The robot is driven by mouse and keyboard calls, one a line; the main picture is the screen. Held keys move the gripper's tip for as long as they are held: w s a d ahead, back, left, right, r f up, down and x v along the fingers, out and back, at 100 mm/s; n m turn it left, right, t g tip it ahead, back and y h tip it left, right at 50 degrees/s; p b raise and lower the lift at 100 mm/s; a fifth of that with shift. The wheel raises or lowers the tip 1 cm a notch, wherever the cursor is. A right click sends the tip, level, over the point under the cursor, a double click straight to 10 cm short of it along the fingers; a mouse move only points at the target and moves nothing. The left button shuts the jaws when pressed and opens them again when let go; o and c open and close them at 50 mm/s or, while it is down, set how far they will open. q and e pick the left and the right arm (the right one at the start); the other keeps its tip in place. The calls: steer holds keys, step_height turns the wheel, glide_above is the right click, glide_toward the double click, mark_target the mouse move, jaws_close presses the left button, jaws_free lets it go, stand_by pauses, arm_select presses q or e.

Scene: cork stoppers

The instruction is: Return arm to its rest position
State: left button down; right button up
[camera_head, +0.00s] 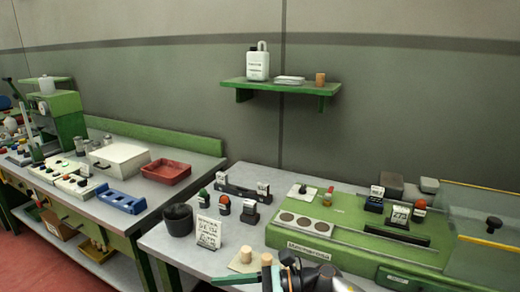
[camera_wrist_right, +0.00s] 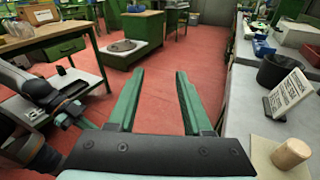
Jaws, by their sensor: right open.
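Two cork stoppers, one at left (camera_head: 246,254) and one at right (camera_head: 266,259), stand upright on a beige mat (camera_head: 240,267) near the front bench edge. One cork also shows at the lower right of the right wrist view (camera_wrist_right: 292,153). My right gripper (camera_wrist_right: 160,71) is open, with nothing between its green fingers. It points over the red floor, with the bench and cork to its right. In the head view its finger (camera_head: 234,280) shows low at the front edge. An arm that looks like my left (camera_wrist_right: 68,102) shows at the left; its jaw opening is unclear.
A dark cup (camera_head: 178,219) and a printed sign (camera_head: 208,232) stand behind the mat. A green machine (camera_head: 340,225) fills the bench's right side. A green wall shelf (camera_head: 280,87) holds a bottle and a cork-coloured cylinder. The red floor (camera_wrist_right: 158,110) ahead of my right gripper is clear.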

steer(key=s+d+f+n+t+h, duration=0.2)
steer(key=d+f+n+t+h, duration=0.45)
steer(key=n, duration=1.05)
steer(key=s+d+f+n+t+h, duration=0.25)
steer(key=d+f+n+t, duration=0.55)
steer(key=n, duration=0.8)
steer(key=s+d+f+m+g+h, duration=0.2)
steer(key=s+d+f+m, duration=0.3)
steer(key=s+m, duration=0.1)
steer(key=s+d+f+m+g+h, duration=0.2)
steer(key=s+f+m, duration=0.4)
steer(key=s, duration=0.3)
steer(key=d+h, duration=0.1)
steer(key=d, duration=0.1)
steer(key=shift+d+f+g+h, duration=0.15)
steer(key=shift+d+g+h, duration=0.15)
steer(key=shift+d+g, duration=0.05)
